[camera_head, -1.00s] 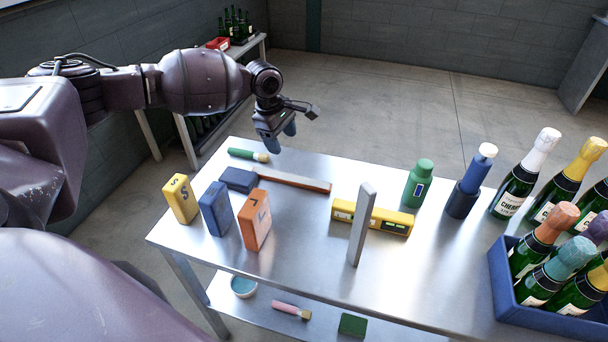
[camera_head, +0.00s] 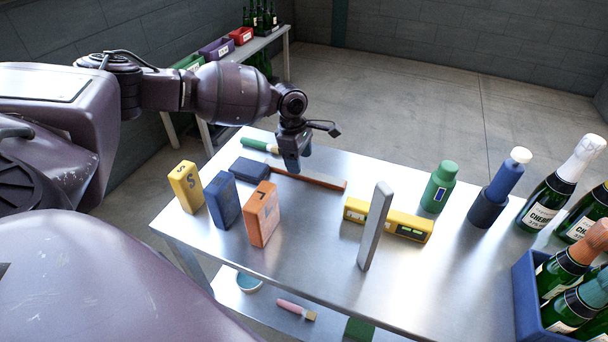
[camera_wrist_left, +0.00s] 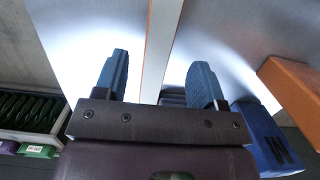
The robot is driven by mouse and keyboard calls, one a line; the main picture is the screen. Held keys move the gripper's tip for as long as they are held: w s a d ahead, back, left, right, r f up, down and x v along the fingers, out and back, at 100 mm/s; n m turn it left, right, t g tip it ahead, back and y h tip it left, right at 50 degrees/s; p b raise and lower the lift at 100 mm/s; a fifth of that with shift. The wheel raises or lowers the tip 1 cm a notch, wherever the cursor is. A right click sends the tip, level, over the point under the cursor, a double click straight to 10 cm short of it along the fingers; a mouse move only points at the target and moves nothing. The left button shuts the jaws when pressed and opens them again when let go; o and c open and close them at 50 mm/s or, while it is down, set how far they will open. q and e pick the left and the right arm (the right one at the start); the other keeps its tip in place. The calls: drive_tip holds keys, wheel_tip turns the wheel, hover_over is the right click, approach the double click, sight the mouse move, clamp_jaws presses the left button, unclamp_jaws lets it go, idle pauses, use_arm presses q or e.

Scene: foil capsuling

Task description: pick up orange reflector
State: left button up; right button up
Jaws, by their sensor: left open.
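The orange reflector (camera_head: 318,180) is a long thin bar with an orange face and a greyish top edge, lying on the metal table. My left gripper (camera_head: 293,165) is open and points down over the bar's left part in the head view. In the left wrist view the bar (camera_wrist_left: 158,45) runs between the two blue fingers of the gripper (camera_wrist_left: 160,60), with a gap on each side. I cannot tell how far the fingertips are above the table. My right gripper is not in view.
A dark blue block (camera_head: 249,170) lies at the bar's left end, and a green-handled brush (camera_head: 260,146) lies behind. Yellow (camera_head: 186,187), blue (camera_head: 222,200) and orange (camera_head: 262,214) boxes stand in front. A grey upright panel (camera_head: 375,226) and yellow level (camera_head: 410,226) are to the right.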

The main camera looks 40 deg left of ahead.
sight(303, 174)
use_arm(q)
drive_tip(key=f, duration=0.4)
drive_tip(key=shift+w+d+b, duration=0.2)
drive_tip(key=shift+d+b, duration=0.2)
drive_tip(key=shift+r, duration=0.1)
drive_tip(key=c, duration=1)
drive_tip(key=shift+c, duration=0.2)
